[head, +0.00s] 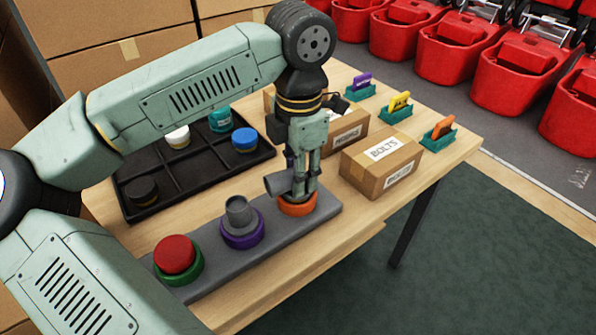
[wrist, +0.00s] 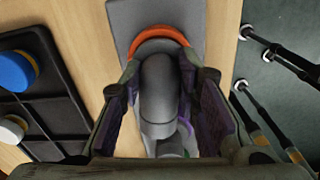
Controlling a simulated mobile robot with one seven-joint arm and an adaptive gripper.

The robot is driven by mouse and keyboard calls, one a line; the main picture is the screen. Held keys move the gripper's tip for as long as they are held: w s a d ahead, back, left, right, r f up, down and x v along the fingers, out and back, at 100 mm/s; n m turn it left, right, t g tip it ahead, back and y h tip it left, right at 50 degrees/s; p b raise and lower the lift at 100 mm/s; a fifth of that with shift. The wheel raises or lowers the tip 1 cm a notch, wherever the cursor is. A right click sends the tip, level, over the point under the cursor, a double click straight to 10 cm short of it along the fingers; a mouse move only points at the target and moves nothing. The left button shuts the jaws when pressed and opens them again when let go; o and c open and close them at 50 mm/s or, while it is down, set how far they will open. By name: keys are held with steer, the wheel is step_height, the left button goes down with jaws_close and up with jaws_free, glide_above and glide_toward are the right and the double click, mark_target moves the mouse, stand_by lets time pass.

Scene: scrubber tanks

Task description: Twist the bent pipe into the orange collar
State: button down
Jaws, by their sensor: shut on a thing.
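The bent pipe (head: 275,184) is grey, and its open bent end points left in the head view. My gripper (head: 301,192) points down and is shut on the pipe, right above the orange collar (head: 298,207). In the wrist view the pipe (wrist: 158,95) lies between the two fingers of my gripper (wrist: 158,100), with the orange collar (wrist: 160,34) just beyond it. The pipe's lower end is at the collar; how deep it sits is hidden by the fingers. The collar is at the right end of a grey base (head: 205,262).
On the same base are a purple collar (head: 242,238) with a grey pipe piece and a green collar (head: 180,272) with a red cap (head: 175,253). A black divided tray (head: 196,178) holds several caps. A bolts box (head: 381,162) stands close right of my gripper.

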steer(key=shift+m, duration=0.8)
steer(key=shift+m+b, duration=0.45)
steer(key=shift+m, duration=0.25)
steer(key=shift+m, duration=0.7)
steer(key=shift+f+b, duration=0.5)
steer(key=shift+b, duration=0.15)
